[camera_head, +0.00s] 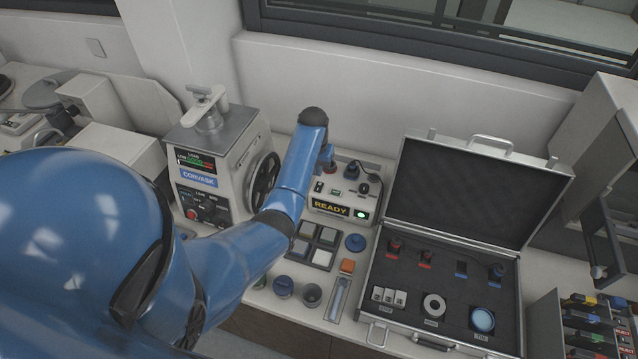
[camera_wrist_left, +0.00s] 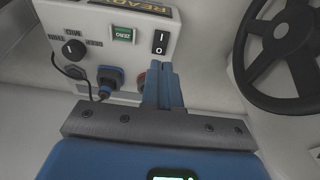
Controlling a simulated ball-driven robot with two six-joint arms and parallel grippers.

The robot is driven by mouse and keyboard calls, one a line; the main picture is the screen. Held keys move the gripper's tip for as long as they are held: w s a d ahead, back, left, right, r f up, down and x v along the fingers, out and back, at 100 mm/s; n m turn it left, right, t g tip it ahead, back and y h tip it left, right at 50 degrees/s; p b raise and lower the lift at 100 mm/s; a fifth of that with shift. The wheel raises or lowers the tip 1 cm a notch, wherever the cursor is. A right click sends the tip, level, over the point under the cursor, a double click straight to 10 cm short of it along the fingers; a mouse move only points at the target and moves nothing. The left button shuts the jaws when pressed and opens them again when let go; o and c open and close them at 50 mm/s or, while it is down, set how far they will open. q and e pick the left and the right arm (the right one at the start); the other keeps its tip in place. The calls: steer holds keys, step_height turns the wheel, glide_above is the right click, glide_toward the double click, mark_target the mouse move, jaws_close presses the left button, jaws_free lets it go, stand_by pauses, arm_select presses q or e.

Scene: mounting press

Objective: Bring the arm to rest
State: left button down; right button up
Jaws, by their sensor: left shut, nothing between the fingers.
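My blue left arm reaches in from the left in the head view, and its gripper (camera_head: 327,160) is at the back of the control box with the READY display (camera_head: 331,208). In the left wrist view the gripper's two blue fingers (camera_wrist_left: 163,85) are closed together and hold nothing. My right gripper is not in view.
The press (camera_head: 205,150) with its black handwheel (camera_head: 264,181) stands left of the arm. An open case (camera_head: 375,300) holds parts at right. Small cups (camera_head: 312,294) and a pad tray (camera_head: 304,246) sit in front. A rack (camera_head: 590,325) stands far right.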

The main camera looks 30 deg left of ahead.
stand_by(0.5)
arm_select(q)
steer(key=w+a+r+t+y+b, duration=0.1)
steer(key=w+a+r+t+y, duration=0.15)
steer(key=w+r+t, duration=0.55)
steer(key=s+d+f+t+b, duration=0.25)
steer(key=s+d, duration=0.25)
steer(key=s, duration=0.5)
steer(key=s+d+f+m+t+b, duration=0.1)
steer(key=s+d+t+b, duration=0.4)
steer(key=s, duration=0.4)
steer(key=s+d+f+t+b, duration=0.1)
steer(key=s+d+t+b, duration=0.15)
steer(key=s+d, duration=0.55)
steer(key=s+d+f+m+g+h+b, duration=0.1)
steer(key=s+f, duration=0.3)
steer(key=s, duration=0.4)
steer(key=s+d+f+g+h+b, duration=0.1)
steer(key=s+f+h+b, duration=0.1)
steer(key=s, duration=0.7)
step_height(320, 180, down, 3)
steer(key=shift+d+r+m+b, duration=0.25)
steer(key=shift+m+b, duration=0.15)
steer(key=shift+b, duration=0.35)
